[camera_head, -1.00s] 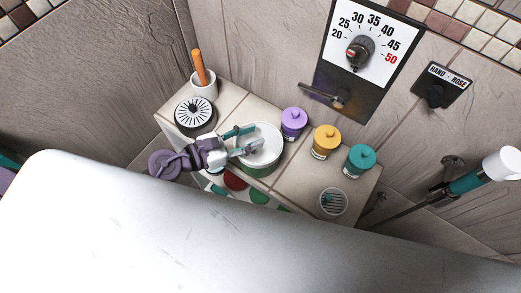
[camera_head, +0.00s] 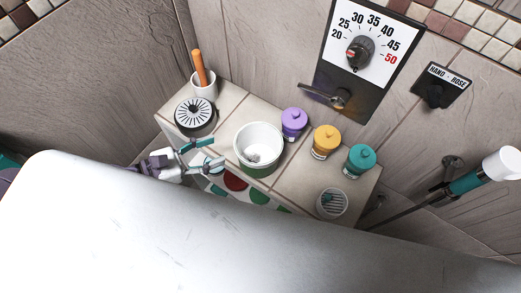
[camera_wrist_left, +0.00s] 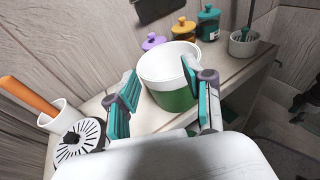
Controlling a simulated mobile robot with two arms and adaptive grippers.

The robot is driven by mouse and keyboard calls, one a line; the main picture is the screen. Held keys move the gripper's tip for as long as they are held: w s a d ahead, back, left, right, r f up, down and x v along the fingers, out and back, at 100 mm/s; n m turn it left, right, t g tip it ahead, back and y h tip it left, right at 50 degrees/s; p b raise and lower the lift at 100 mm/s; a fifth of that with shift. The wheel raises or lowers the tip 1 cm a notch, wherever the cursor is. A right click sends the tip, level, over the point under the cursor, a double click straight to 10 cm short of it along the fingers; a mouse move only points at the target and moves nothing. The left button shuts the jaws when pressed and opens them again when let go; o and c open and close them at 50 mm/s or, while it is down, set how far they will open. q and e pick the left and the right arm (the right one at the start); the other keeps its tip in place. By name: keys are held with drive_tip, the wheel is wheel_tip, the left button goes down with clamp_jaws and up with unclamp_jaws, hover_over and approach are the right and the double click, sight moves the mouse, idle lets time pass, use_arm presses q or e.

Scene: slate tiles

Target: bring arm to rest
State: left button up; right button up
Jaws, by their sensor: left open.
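My left gripper (camera_head: 214,152) is open and empty. In the head view it is left of the white and green pot (camera_head: 258,140), at the near edge of the tiled ledge. A small grey thing (camera_head: 253,157) lies inside the pot. In the left wrist view the teal fingers of the gripper (camera_wrist_left: 160,80) are spread, with the pot (camera_wrist_left: 172,97) beyond them, and the right finger overlaps its side in the picture. My right gripper is not in view.
The ledge (camera_head: 298,183) carries a white cup (camera_head: 204,87) with an orange handle, a black-and-white round item (camera_head: 194,115), and purple (camera_head: 293,122), yellow (camera_head: 326,142) and teal (camera_head: 360,160) jars. A lever (camera_head: 325,97) and hand shower (camera_head: 490,172) are on the wall. A pale surface hides the foreground.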

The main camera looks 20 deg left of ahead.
use_arm(q)
drive_tip(key=shift+s+a+r, duration=0.2)
drive_tip(key=shift+s+a, duration=0.3)
drive_tip(key=w+a+f+n+t+y+b, duration=0.1)
drive_tip(key=a+f+n+y, duration=0.35)
drive_tip(key=f+n, duration=0.7)
drive_tip(key=w+a+f+n+t+y+b, duration=0.1)
drive_tip(key=a+f+n+y, duration=0.4)
drive_tip(key=f+n, duration=0.65)
drive_tip(key=s+f+n+g+y+b, duration=0.15)
drive_tip(key=s+f+n, duration=0.3)
drive_tip(key=f, duration=0.45)
drive_tip(key=s+f+n+g, duration=0.3)
drive_tip(key=f+n, duration=0.2)
drive_tip(key=f, duration=0.5)
drive_tip(key=s+d+f+n+g, duration=0.3)
drive_tip(key=s+f+n, duration=0.2)
drive_tip(key=s, duration=0.4)
drive_tip(key=s+d+f+n+g, duration=0.3)
drive_tip(key=s+f+n+g, duration=0.1)
drive_tip(key=s+f, duration=0.4)
drive_tip(key=shift+s+d+n+b, duration=0.2)
drive_tip(key=shift+s+n+b, duration=0.3)
drive_tip(key=shift+n, duration=0.25)
